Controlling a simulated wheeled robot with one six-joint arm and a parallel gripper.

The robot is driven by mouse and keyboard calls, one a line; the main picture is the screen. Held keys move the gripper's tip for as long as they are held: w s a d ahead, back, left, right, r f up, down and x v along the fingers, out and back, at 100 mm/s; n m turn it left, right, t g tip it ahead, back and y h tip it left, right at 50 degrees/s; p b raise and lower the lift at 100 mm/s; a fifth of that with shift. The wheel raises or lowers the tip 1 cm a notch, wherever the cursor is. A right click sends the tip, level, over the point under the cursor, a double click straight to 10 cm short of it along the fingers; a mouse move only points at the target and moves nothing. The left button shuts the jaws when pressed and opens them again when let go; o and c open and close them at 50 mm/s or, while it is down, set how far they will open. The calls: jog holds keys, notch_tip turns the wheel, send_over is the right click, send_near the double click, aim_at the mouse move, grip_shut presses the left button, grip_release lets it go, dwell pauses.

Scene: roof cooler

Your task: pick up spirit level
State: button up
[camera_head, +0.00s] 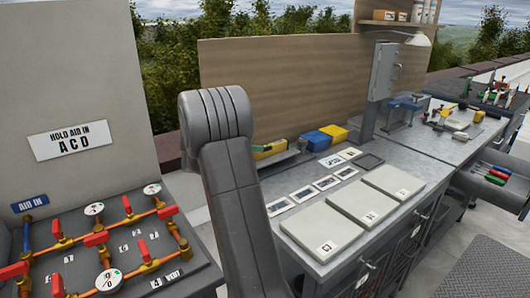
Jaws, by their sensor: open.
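I cannot make out a spirit level for sure in the head view. A low yellow item (270,149) lies at the back of the near workbench, just right of my arm, and is partly hidden by it. I cannot tell whether it is a bin or something else. My grey arm rises through the middle of the picture and hides part of the bench's left end. My gripper itself is not in view.
The grey bench (434,166) carries white square plates (358,206), small cards, a blue bin (315,141) and a yellow bin (334,133). A grey post (384,72) stands behind. A pipe panel with red valves (95,240) is at left. An open drawer (499,190) is at right.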

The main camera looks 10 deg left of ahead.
aim_at(265, 147)
jog(key=x, duration=0.4)
jog(key=shift+w+f+p, duration=0.15)
jog(key=shift+w+p, duration=0.05)
jog(key=shift+p, duration=0.1)
jog(key=shift+a, duration=0.1)
grip_shut()
